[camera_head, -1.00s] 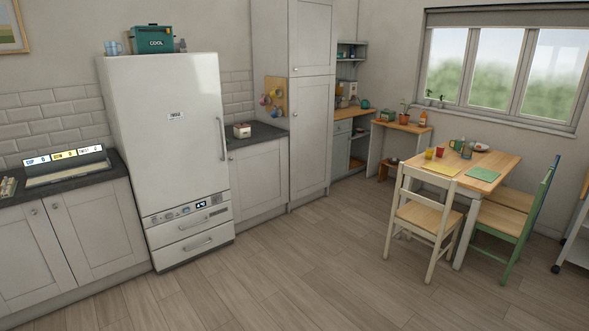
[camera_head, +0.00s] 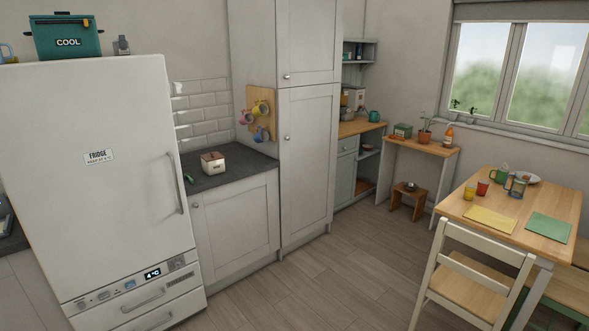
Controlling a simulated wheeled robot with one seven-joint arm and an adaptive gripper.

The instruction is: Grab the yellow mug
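Several small mugs hang on a wooden board (camera_head: 255,97) on the side of the tall cupboard. My gripper is not in view.
A white fridge (camera_head: 100,190) stands close at the left. A slate worktop (camera_head: 235,167) with a small box (camera_head: 212,163) lies below the board. A dining table (camera_head: 540,240) and a pale chair (camera_head: 470,280) stand at the right. The floor (camera_head: 330,270) between is clear.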

